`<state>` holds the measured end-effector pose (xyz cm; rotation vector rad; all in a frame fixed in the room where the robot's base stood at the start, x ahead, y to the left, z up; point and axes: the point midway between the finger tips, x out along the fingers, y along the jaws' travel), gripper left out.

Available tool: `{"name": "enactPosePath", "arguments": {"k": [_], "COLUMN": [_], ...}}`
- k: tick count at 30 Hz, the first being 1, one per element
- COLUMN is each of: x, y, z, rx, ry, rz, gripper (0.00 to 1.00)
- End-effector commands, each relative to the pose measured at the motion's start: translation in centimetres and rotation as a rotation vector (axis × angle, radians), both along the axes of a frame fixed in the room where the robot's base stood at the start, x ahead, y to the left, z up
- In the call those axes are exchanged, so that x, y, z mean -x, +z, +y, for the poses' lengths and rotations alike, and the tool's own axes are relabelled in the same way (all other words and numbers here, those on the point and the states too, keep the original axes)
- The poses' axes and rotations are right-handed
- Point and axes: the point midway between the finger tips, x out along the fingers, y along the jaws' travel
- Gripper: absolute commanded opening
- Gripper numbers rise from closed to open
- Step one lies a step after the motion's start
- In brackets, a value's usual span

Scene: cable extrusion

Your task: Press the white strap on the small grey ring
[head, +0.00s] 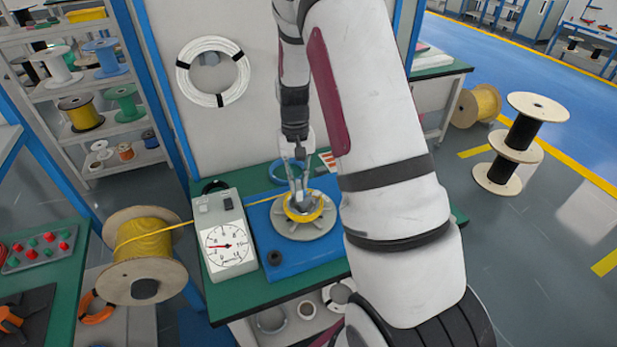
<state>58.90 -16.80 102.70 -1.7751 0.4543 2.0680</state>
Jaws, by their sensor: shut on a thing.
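My gripper (301,206) points down over the blue board on the green bench in the head view. Its fingers are close together at the middle of a yellow cable coil (318,212). The coil lies on a flat grey round holder (292,232) with notched edges. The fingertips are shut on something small. The white strap cannot be made out clearly; what is held is largely hidden by the fingers. The small grey ring at the coil's middle is mostly covered by my gripper too.
A grey box with a dial (228,244) stands left of the holder. Yellow cable runs past it from a big wooden spool (143,255). A small black ring (274,258) lies on the blue board (318,258). A blue coil (284,172) lies behind. My arm hides the bench's right side.

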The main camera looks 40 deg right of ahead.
Motion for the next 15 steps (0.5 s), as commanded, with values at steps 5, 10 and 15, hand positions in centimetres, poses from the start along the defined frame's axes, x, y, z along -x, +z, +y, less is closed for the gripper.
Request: {"name": "enactPosePath", "arguments": {"k": [5, 10, 15], "x": [1.3, 1.2, 1.2], "y": [0.0, -1.2, -3.0], "z": [-1.2, -1.2, -1.2], "rx": [0.001, 0.001, 0.001], "ry": [-0.047, -0.048, -0.045], "rz": [-0.001, -0.001, 0.000], "gripper": [0.00, 0.00, 0.00]}}
